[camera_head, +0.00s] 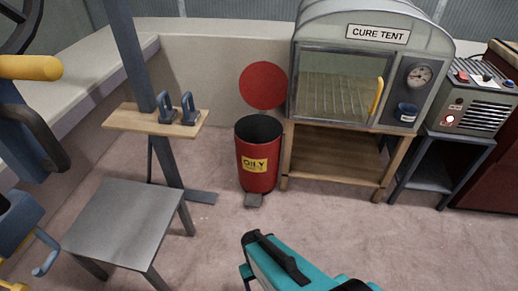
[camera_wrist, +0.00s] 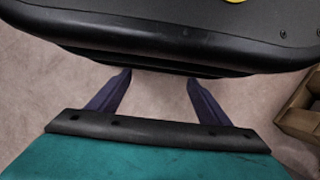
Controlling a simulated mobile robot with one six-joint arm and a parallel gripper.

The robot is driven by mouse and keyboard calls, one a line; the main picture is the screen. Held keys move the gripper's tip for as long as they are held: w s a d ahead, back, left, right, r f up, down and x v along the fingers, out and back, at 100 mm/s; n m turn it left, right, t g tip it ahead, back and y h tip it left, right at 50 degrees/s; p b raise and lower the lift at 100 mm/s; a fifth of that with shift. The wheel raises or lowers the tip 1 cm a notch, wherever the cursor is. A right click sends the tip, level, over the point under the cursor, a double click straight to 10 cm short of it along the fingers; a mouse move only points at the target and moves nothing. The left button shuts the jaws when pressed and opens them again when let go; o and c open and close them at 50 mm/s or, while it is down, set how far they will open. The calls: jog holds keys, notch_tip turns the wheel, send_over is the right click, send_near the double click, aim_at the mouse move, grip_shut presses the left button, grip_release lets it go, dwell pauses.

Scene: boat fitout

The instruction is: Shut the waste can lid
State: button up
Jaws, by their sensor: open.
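The red waste can (camera_head: 258,172) with a yellow OILY label stands on the floor, left of the cure tent, in the head view. Its round red lid (camera_head: 263,85) is raised and tilted upright behind the dark open mouth. A small grey pedal (camera_head: 253,200) sits at its front foot. My teal arm shows at the bottom of the head view, apart from the can. In the wrist view my gripper (camera_wrist: 158,85) has its two dark fingers spread with nothing between them. The can and lid cannot be made out in the wrist view.
The cure tent (camera_head: 340,82) stands on a wooden stand (camera_head: 335,152) right of the can. A post with a wooden shelf (camera_head: 130,119) holding two clamps and a grey table (camera_head: 125,215) stand left. The carpet in front of the can is clear.

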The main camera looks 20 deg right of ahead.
jog(key=shift+r+p, duration=0.35)
jog(key=shift+r, duration=0.1)
jog(key=c, duration=0.7)
notch_tip(320, 180, up, 3)
jog(key=p, duration=0.3)
jog(key=shift+r, duration=0.1)
grip_shut()
notch_tip(320, 180, up, 32)
jog(key=s+p, duration=0.1)
jog(key=p, duration=3)
jog(key=shift+d+f+g, duration=0.15)
jog(key=shift+f+g, duration=0.1)
jog(key=shift+g, duration=0.05)
jog(key=shift+w, duration=0.1)
